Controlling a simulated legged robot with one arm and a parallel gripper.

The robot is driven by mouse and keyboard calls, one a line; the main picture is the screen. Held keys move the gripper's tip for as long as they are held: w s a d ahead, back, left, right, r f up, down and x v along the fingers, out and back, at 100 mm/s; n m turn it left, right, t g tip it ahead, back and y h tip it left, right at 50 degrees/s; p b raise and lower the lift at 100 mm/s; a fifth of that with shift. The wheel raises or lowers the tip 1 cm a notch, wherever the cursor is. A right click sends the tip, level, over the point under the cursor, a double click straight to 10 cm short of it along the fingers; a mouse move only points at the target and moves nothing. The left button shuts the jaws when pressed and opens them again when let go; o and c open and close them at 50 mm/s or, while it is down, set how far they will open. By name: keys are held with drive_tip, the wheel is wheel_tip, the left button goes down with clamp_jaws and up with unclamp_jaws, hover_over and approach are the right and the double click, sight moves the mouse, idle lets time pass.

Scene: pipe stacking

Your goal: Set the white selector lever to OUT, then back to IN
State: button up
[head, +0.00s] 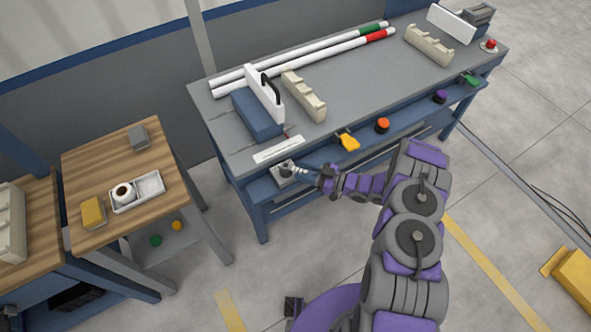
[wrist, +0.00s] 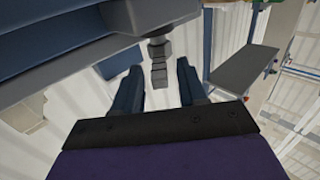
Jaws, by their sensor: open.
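The selector is a small grey block (head: 283,173) on the lower front ledge of the blue bench, at its left end. Its short white lever (head: 298,170) points right, toward my gripper (head: 312,171). In the wrist view the stepped grey lever (wrist: 158,65) hangs down from the bench edge, between the tips of my open gripper (wrist: 157,75). Gaps show on both sides of it, and I cannot tell whether a finger touches it. The IN and OUT marks are too small to read.
A white label strip (head: 279,150) lies above the selector. A blue block with a white plate (head: 266,95) and white pipes (head: 300,61) lie on the top.

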sight(295, 169)
drive_tip(key=shift+x, duration=1.85)
clamp_jaws()
